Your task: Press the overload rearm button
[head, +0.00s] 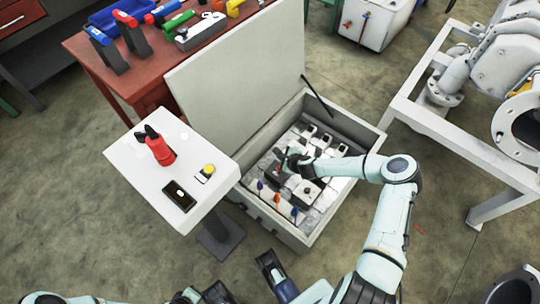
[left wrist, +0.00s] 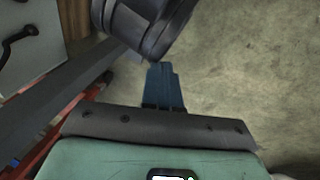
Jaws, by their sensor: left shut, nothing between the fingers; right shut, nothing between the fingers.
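The open electrical box (head: 365,150) stands on the floor, its large grey lid (head: 235,70) raised. Inside are several dark and light modules (head: 308,192), with small red details too small to read. I cannot single out the overload rearm button; my right gripper may hide it. My right gripper (head: 291,160) is shut and empty, reaching over the modules in the middle of the box. I cannot tell whether it touches one. My left gripper (left wrist: 163,72) shows in the left wrist view with its blue fingers together and empty, away from the box's modules.
A white-topped stand (head: 135,165) left of the box holds a red emergency-stop-like device (head: 160,150) and a yellow button (head: 208,170). Small coloured knobs (head: 277,198) line the box's near side. A red bench (head: 95,60) stands behind; a white frame (head: 440,135) stands right.

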